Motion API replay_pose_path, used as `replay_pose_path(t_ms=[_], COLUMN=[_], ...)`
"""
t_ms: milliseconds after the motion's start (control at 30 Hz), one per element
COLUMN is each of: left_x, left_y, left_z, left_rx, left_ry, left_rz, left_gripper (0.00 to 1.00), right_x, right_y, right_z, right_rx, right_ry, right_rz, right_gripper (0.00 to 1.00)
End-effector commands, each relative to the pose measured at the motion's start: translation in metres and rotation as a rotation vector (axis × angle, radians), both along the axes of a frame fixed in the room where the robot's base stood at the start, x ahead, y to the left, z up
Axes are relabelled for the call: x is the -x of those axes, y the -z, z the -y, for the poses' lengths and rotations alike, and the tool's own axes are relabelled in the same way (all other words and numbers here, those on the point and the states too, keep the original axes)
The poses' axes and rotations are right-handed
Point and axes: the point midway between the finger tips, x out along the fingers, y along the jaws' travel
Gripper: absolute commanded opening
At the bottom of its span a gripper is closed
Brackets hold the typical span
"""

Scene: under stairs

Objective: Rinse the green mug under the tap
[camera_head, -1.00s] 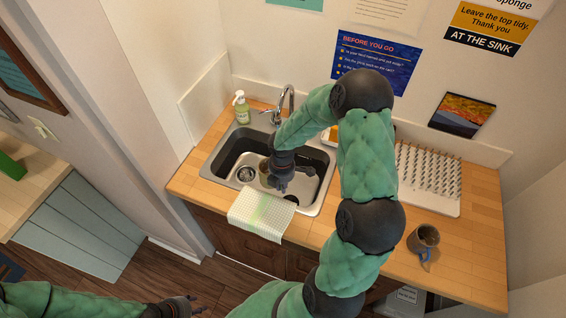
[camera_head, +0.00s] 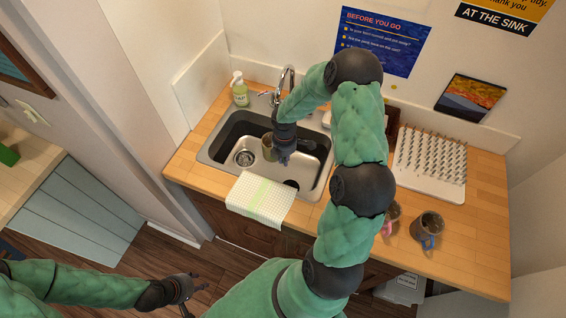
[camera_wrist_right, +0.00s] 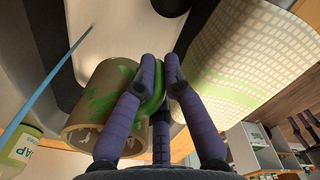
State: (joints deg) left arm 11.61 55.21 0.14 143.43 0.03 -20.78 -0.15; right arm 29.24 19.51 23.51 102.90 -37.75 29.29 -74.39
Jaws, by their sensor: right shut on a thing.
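The green mug (camera_wrist_right: 95,105) shows in the right wrist view as a brownish cup with green patches and a green handle. My right gripper (camera_wrist_right: 162,75) is shut on that handle. In the head view the mug (camera_head: 269,148) hangs in the sink basin (camera_head: 312,172), right of the drain, partly covered by my right gripper (camera_head: 284,157). The tap (camera_head: 290,72) stands behind the basin; my right arm hides the space under its spout. A thin blue streak crosses the right wrist view beside the mug; I cannot tell whether it is water. My left gripper (camera_head: 190,290) is open and empty, low over the floor.
A soap bottle (camera_head: 240,92) stands behind the sink at left. A checked towel (camera_head: 259,200) hangs over the front edge. A spiked drying rack (camera_head: 430,165), a mug with a blue handle (camera_head: 427,228) and a pink-handled mug (camera_head: 390,218) are on the right counter.

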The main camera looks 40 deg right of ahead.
Motion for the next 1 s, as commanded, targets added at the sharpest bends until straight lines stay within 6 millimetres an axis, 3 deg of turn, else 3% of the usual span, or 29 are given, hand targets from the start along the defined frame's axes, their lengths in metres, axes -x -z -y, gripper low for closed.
replay_pose_path(t_ms=[1000], left_x=[0.0], left_y=[0.001], left_z=[0.0], left_rx=[0.0], left_ry=[0.0], left_rz=[0.0], left_gripper=[0.4], right_x=[-0.054], right_y=[0.017], right_z=[0.065], right_rx=[0.0], right_ry=[0.002], right_rz=[0.002], right_gripper=[0.0])
